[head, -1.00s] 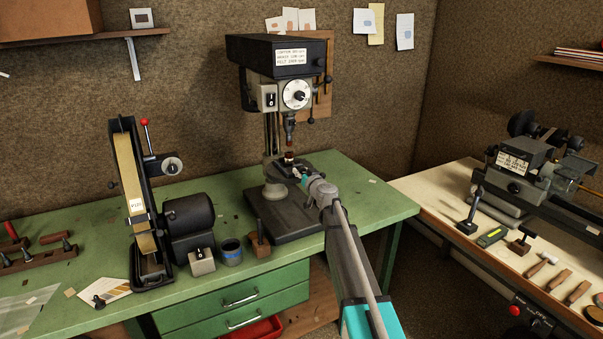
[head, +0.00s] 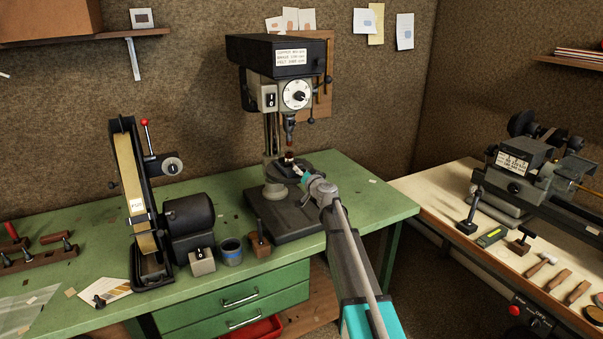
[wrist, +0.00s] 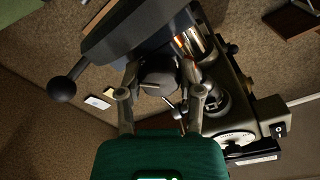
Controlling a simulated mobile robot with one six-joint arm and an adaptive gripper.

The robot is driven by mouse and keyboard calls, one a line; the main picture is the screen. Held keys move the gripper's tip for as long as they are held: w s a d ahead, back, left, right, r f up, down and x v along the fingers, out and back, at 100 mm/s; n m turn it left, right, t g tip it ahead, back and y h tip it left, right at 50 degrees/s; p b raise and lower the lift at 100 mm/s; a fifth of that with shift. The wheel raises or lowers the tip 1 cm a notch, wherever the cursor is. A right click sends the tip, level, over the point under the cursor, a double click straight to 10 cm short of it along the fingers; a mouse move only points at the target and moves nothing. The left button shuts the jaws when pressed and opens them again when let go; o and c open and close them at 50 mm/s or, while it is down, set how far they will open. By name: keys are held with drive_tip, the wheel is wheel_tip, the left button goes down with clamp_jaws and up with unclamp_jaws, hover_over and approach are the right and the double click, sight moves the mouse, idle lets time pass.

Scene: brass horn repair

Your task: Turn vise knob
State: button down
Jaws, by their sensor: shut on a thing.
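The vise knob (wrist: 158,79) is a dark round knob with a pale line on its face, in the middle of the wrist view. My gripper (wrist: 162,72) has one finger on each side of it and is shut on it. In the head view my gripper (head: 299,172) reaches the vise (head: 287,164) on the drill press table from the front right. The vise is small and dark there, and the knob is hidden by my gripper.
The drill press (head: 282,58) rises over the vise, with its chuck (head: 289,128) above. A black ball-ended lever (wrist: 62,90) sticks out left in the wrist view.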

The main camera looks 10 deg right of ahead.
drive_tip(key=shift+c, duration=1.3)
unclamp_jaws()
drive_tip(key=v, duration=1.2)
